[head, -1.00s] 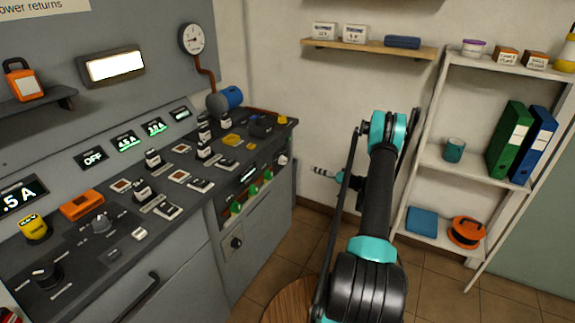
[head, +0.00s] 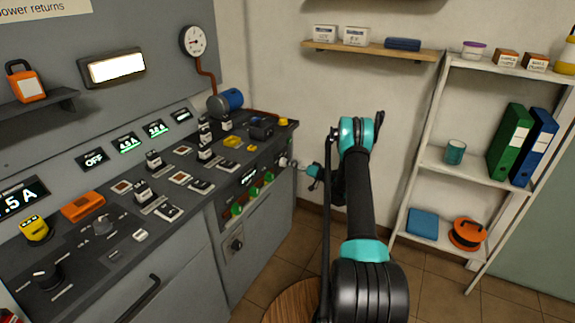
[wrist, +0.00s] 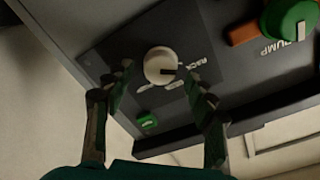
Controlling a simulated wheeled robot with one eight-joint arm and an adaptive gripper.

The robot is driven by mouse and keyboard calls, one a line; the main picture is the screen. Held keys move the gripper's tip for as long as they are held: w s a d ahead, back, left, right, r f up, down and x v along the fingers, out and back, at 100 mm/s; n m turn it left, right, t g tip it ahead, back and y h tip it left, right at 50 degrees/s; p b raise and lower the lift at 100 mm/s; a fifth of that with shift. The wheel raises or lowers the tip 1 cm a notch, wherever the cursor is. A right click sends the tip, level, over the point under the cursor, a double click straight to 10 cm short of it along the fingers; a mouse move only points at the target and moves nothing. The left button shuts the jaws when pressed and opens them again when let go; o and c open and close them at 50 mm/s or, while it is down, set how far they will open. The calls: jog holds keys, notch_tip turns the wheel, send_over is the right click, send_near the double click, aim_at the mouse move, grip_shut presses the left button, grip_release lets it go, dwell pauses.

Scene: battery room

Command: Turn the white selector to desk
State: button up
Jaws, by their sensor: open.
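The white selector (wrist: 160,65) is a round knob on a dark panel in the wrist view. Its dark pointer line points right in that picture, near the printed word RACK. Another label below the knob is too small to read. In the head view the selector (head: 283,161) sits at the right end of the console's front panel. My gripper (wrist: 159,75) is open, with one finger on each side of the knob and visible space between fingers and knob. In the head view my gripper (head: 298,164) is close in front of the selector.
A green PUMP knob (wrist: 290,18) and a small green piece (wrist: 147,122) are on the same panel near the selector. More green knobs (head: 253,191) line the console front. The white shelf (head: 440,165) stands to the right, with open floor between.

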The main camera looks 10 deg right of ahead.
jog(key=shift+x, duration=1.1)
jog(key=c, duration=1.2)
jog(key=shift+o, duration=0.2)
jog(key=shift+m, duration=0.3)
jog(key=m, duration=1.1)
jog(key=shift+w+d+f, duration=0.1)
